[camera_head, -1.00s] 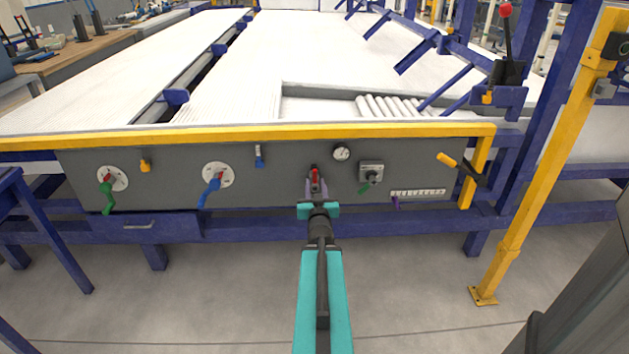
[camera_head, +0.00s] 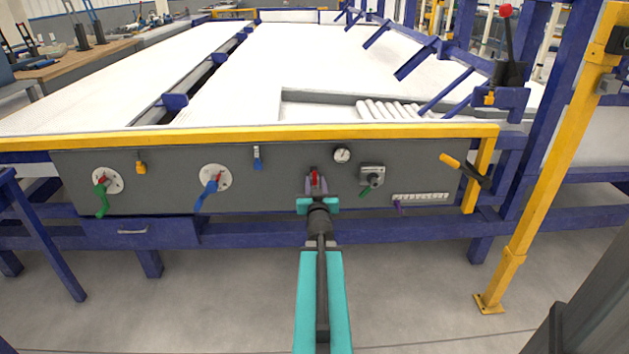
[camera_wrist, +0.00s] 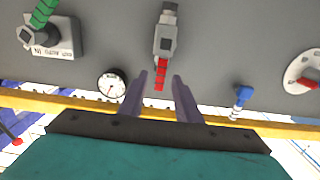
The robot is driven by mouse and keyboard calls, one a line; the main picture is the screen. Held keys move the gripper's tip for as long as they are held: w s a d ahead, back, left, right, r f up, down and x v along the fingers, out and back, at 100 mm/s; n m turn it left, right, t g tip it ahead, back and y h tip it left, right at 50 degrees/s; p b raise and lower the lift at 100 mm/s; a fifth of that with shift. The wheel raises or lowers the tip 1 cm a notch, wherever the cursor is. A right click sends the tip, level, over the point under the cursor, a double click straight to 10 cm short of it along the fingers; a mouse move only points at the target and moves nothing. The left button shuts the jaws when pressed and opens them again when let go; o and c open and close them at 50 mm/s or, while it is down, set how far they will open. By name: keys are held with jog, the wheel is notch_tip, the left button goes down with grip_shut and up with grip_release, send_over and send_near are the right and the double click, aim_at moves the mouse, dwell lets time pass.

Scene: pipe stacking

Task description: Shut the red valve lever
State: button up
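The red valve lever (camera_head: 314,178) is on the grey front panel of the machine, right of its middle. In the wrist view the red lever (camera_wrist: 160,79) points from its grey valve body (camera_wrist: 166,40) toward my gripper. My gripper (camera_head: 316,186) is in front of the lever in the head view. Its two purple fingers (camera_wrist: 160,82) are apart, with the lever's tip between or just ahead of them. I see no contact with either finger. The wrist view looks upside down compared with the head view.
A round gauge (camera_head: 342,155) and a grey switch box (camera_head: 371,177) are right of the lever. A small blue valve (camera_head: 257,158), a blue crank (camera_head: 208,189) and a green crank (camera_head: 103,194) are to the left. A yellow post (camera_head: 537,190) stands at right. Floor before the panel is clear.

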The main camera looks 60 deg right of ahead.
aim_at(315, 178)
jog(key=shift+x, duration=1.85)
grip_shut()
